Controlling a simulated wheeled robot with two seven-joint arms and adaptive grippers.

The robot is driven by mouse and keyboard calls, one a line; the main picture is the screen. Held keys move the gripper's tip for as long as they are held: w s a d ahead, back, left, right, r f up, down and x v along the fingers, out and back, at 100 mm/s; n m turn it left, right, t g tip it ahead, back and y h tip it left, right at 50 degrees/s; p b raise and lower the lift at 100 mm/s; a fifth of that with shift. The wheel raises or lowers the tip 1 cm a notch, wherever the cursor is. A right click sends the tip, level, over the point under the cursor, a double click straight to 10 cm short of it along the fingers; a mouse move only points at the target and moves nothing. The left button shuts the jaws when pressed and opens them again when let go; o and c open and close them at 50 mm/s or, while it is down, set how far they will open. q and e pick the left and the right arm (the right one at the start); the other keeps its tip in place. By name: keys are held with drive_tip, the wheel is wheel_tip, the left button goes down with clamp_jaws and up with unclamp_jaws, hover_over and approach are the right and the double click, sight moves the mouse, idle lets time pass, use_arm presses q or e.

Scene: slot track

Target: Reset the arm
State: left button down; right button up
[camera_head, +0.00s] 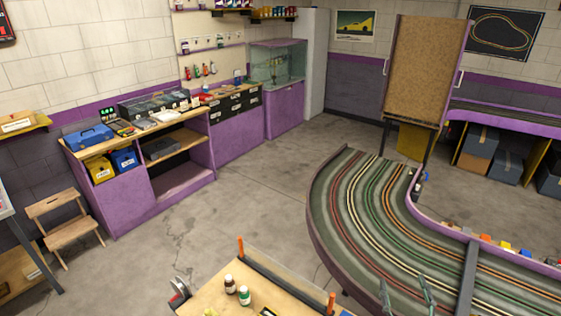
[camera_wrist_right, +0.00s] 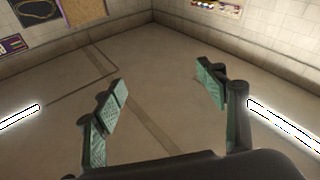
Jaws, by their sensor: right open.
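My right gripper (camera_head: 405,290) shows at the bottom of the head view, its two finger tips apart in front of the slot track. My left gripper is in neither view.
The curved slot track (camera_head: 345,205) with coloured lanes fills the lower right. A wooden bench top (camera_head: 205,298) with small bottles (camera_head: 236,290) stands at the bottom centre. A wooden stool (camera_head: 65,222) and purple cabinets (camera_head: 185,188) stand left. The floor (camera_head: 255,205) between is clear.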

drive_tip(key=s+d+f+m+g+h, duration=0.35)
drive_tip(key=d+f+g, duration=0.2)
drive_tip(key=f, duration=0.45)
drive_tip(key=s+d+f+m+g+h, duration=0.2)
drive_tip(key=s+d+f+g+h, duration=0.25)
drive_tip(key=f, duration=0.45)
drive_tip(key=s+a+f+n+g+y, duration=0.2)
drive_tip(key=s+a+f+g+y, duration=0.15)
drive_tip(key=s+f, duration=0.45)
drive_tip(key=s+a+f+n+g+y, duration=0.1)
drive_tip(key=s+a+f+g+y, duration=0.25)
drive_tip(key=s+f, duration=0.4)
wheel_tip(320, 180, down, 30)
drive_tip(key=s+a+g+b, duration=0.2)
drive_tip(key=s+f+n+g+b, duration=0.1)
drive_tip(key=s+f, duration=1.8)
drive_tip(key=f, duration=0.1)
drive_tip(key=shift+f+y, duration=0.25)
drive_tip(key=shift+y, duration=0.15)
drive_tip(key=shift+n, duration=0.25)
